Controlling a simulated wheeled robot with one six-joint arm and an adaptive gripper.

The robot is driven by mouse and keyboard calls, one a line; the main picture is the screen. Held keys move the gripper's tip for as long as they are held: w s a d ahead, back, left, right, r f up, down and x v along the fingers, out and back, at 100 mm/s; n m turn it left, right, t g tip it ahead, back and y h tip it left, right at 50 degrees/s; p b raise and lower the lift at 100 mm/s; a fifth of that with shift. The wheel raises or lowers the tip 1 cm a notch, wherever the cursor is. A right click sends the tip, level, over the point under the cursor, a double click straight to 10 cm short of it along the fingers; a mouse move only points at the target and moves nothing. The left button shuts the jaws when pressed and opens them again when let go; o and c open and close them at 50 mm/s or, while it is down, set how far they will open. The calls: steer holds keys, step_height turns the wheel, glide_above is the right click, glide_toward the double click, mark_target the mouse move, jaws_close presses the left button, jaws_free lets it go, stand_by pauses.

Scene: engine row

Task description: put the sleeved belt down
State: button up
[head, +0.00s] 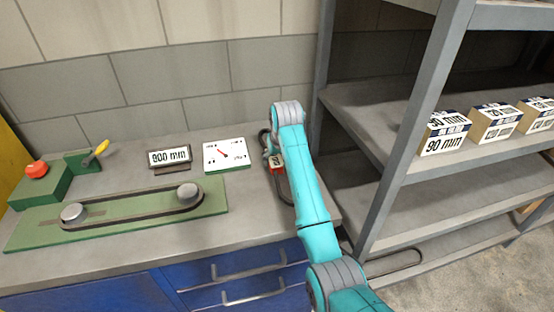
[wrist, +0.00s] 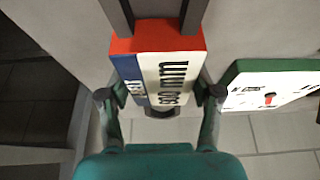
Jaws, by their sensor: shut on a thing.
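The sleeved belt is a dark loop (head: 284,187) with a red, blue and cream sleeve (wrist: 160,65) around it. In the wrist view the sleeve sits between the two fingers of my gripper (wrist: 160,96), which is shut on it. Black print ending in "mm" runs along the sleeve. Two dark belt strands (wrist: 193,12) run out past its red end. In the head view the sleeve (head: 276,161) shows at the right end of the grey bench (head: 255,200), partly behind my arm. I cannot tell whether the belt touches the bench.
A green plate with two pulleys (head: 187,191) and a belt around them lies on the bench. Behind it stand a number sign (head: 169,157) and a dial card (head: 226,154). A grey shelf rack (head: 400,150) with several labelled boxes (head: 444,134) stands right. Another dark loop (head: 395,263) lies low.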

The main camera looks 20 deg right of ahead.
steer(key=shift+f, duration=0.2)
steer(key=shift+f, duration=0.15)
steer(key=o, duration=1.3)
steer(key=v, duration=1.2)
steer(key=shift+s, duration=0.1)
